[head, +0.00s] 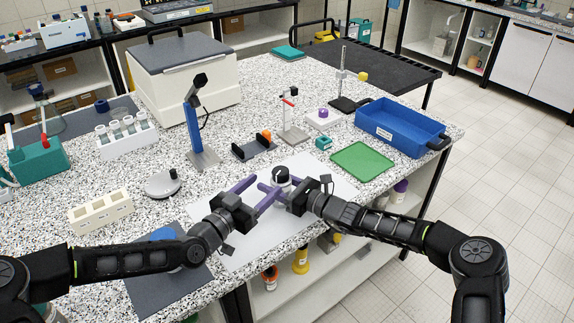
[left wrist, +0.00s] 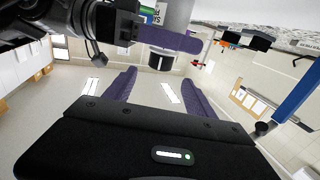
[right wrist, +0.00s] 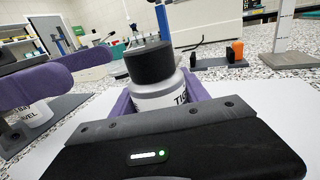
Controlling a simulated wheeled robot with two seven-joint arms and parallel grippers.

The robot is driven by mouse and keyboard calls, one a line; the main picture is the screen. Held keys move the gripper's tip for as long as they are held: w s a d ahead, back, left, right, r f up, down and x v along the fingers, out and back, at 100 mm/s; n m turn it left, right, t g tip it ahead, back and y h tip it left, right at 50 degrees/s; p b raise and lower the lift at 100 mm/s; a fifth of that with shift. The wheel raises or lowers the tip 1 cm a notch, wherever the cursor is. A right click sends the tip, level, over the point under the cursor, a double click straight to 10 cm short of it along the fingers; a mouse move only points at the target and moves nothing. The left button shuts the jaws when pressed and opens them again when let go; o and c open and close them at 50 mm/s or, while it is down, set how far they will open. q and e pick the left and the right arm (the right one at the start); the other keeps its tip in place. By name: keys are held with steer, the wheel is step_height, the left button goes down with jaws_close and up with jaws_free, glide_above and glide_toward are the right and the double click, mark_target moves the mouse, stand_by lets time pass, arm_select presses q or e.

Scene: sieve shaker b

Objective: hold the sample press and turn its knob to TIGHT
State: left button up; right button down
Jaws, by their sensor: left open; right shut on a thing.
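The sample press (head: 281,173) is a white cylinder with a black knob on top, above a white sheet (head: 335,187). My right gripper (head: 276,184) is shut around its white body. The right wrist view shows the black knob (right wrist: 150,62) above the body, whose label (right wrist: 181,98) starts "TIG" and is partly hidden by a finger. My left gripper (head: 266,187) is open beside the press, its purple fingers reaching towards it. In the left wrist view the knob (left wrist: 161,61) lies beyond the fingers, not between them. One left finger (right wrist: 50,78) shows left of the press in the right wrist view.
A dark mat (head: 150,295) lies front left under my left arm. A white jar (right wrist: 38,113) with a partly hidden label stands on it.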

mark_target(281, 174)
arm_select(q)
steer(key=x, duration=1.1)
steer(key=shift+w+d, duration=0.2)
steer(key=shift+c, duration=0.2)
steer(key=c, duration=1.3)
